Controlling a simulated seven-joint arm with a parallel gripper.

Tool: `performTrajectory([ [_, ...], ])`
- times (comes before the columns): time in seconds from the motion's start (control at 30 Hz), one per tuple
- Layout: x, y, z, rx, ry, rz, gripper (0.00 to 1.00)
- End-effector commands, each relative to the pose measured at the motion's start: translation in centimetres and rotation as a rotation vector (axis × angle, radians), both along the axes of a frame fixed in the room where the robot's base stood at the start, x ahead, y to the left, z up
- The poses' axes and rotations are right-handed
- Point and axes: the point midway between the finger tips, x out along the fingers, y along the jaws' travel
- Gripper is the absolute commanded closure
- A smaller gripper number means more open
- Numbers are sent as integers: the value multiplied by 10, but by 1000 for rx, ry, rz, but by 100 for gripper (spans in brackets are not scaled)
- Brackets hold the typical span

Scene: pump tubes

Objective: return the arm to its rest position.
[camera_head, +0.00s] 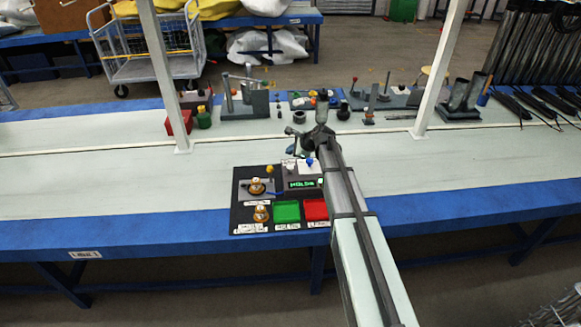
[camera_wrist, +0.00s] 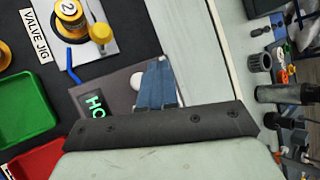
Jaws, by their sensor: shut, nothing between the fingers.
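My gripper (camera_wrist: 157,88) shows in the wrist view as two blue-grey fingers, shut together with nothing between them. In the head view it is small and partly hidden by my arm, above the back right part of a black work board (camera_head: 240,215). In the wrist view the fingers appear over a dark box with a green-lit display (camera_wrist: 97,105), also in the head view (camera_head: 302,184). A white ball (camera_wrist: 138,80) shows just left of the fingers. I cannot tell whether they touch anything.
The board holds a brass valve piece (camera_head: 257,186) at the valve jig, another brass piece (camera_head: 261,213), a green tray (camera_head: 287,211) and a red tray (camera_head: 315,210). Tools and fixtures (camera_head: 245,103) line the bench's back. White posts (camera_head: 441,75) rise there. The bench (camera_head: 110,185) is clear at left.

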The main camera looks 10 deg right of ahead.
Motion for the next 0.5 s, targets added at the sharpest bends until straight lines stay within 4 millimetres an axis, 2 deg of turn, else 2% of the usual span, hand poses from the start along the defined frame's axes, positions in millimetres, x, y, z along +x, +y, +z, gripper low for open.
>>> performTrajectory([
  [0.37, -1, -1, -1, -2, -1, 1, 100],
  [0.5, -19, -14, -10, -42, -7, 39, 100],
])
